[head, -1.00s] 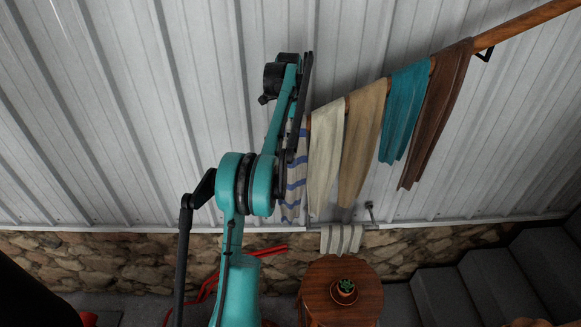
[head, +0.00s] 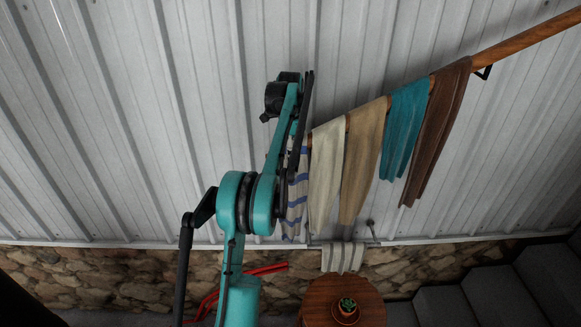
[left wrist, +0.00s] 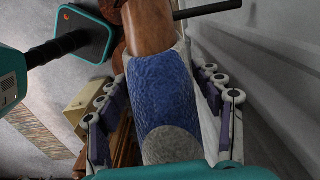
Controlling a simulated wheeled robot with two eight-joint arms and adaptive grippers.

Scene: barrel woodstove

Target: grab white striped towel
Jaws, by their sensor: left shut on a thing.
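The white striped towel (head: 298,190), white with blue bands, hangs over the lower left end of a sloping wooden rail, partly hidden behind my left arm. In the left wrist view its blue and pale cloth (left wrist: 165,95) lies between the two fingers of my left gripper (left wrist: 165,82), which is shut on it. In the head view the gripper's fingers are mostly hidden by the arm, beside the towel's upper part. My right gripper is not in view.
Cream (head: 325,175), tan (head: 362,155), teal (head: 405,125) and brown (head: 435,130) towels hang along the rail (head: 515,38) to the right. A pale striped cloth (head: 343,257) hangs below, above a round wooden stool (head: 322,300) with a potted plant (head: 346,307). Metal wall stands close behind.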

